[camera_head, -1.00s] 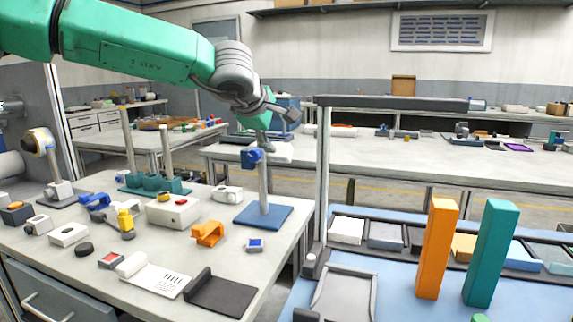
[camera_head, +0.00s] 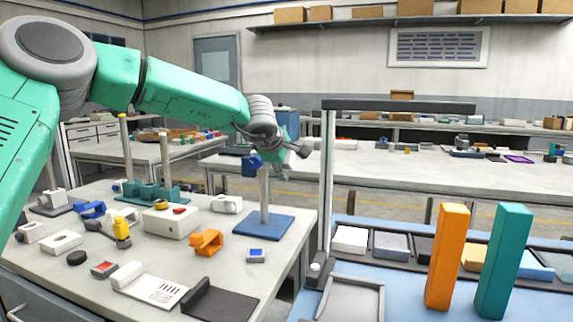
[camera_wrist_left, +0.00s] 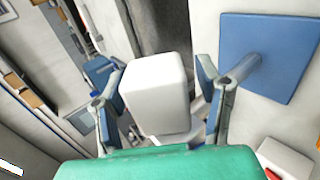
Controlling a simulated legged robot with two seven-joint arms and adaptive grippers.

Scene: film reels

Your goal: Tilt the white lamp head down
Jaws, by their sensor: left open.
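The lamp stands on a blue square base (camera_head: 263,225) with a grey post (camera_head: 265,195) and a blue joint (camera_head: 253,162) on top. Its white lamp head (camera_wrist_left: 157,88) fills the middle of the left wrist view; in the head view my gripper mostly hides it. My left gripper (camera_head: 288,163) is open at the top of the lamp. In the left wrist view its two fingers (camera_wrist_left: 160,105) stand on either side of the white head, with a gap visible at the right finger; contact on the left is unclear. The blue base (camera_wrist_left: 265,48) shows at the upper right there.
A grey upright frame (camera_head: 327,185) stands close on the right. Orange (camera_head: 446,258) and teal (camera_head: 502,262) blocks stand further right.

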